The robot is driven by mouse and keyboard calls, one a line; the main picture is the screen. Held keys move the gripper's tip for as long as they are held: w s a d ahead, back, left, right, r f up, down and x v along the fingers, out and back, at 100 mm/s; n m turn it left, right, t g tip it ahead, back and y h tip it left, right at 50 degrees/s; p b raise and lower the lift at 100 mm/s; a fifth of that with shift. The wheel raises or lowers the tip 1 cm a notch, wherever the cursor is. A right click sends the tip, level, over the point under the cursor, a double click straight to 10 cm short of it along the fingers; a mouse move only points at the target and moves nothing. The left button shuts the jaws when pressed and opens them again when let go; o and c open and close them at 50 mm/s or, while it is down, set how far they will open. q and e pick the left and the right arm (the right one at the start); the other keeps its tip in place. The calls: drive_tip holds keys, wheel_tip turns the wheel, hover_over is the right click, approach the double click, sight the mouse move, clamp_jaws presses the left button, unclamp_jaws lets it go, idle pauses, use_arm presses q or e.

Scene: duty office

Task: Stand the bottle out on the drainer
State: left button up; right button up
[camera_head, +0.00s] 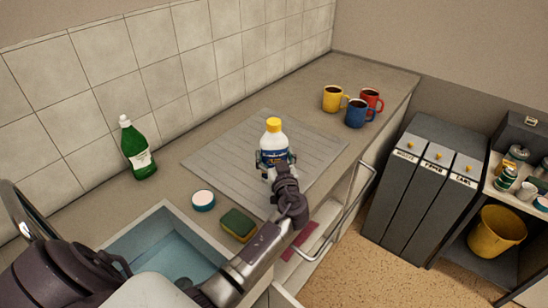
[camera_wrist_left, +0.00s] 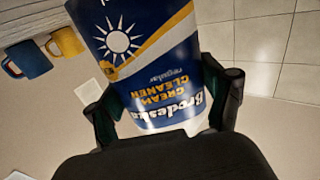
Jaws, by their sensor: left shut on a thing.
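The bottle (camera_head: 273,145) is white with a yellow cap and a blue label. It is upright over the grey ribbed drainer (camera_head: 222,157); I cannot tell whether its base touches it. My left gripper (camera_head: 275,168) is shut on the bottle's lower part from the near side. The wrist view shows the fingers (camera_wrist_left: 163,108) on both sides of the bottle (camera_wrist_left: 150,60), whose label reads cream cleaner and appears upside down. The bottle's base is hidden behind the gripper. My right gripper is not in view.
A green bottle (camera_head: 138,150) stands left by the tiles. A round white-topped tin (camera_head: 203,200) and a sponge (camera_head: 238,224) sit near the sink (camera_head: 165,248). Yellow (camera_head: 332,98), blue (camera_head: 356,114) and red (camera_head: 372,98) mugs stand beyond the drainer. Grey bins (camera_head: 425,185) stand right.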

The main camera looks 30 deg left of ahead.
use_arm(q)
drive_tip(key=o, duration=1.7)
drive_tip(key=b+v, duration=0.3)
drive_tip(key=v, duration=0.7)
drive_tip(key=shift+s+d+f+b, duration=0.1)
drive_tip(key=shift+s+d+b, duration=0.2)
drive_tip(key=shift+s+d, duration=0.5)
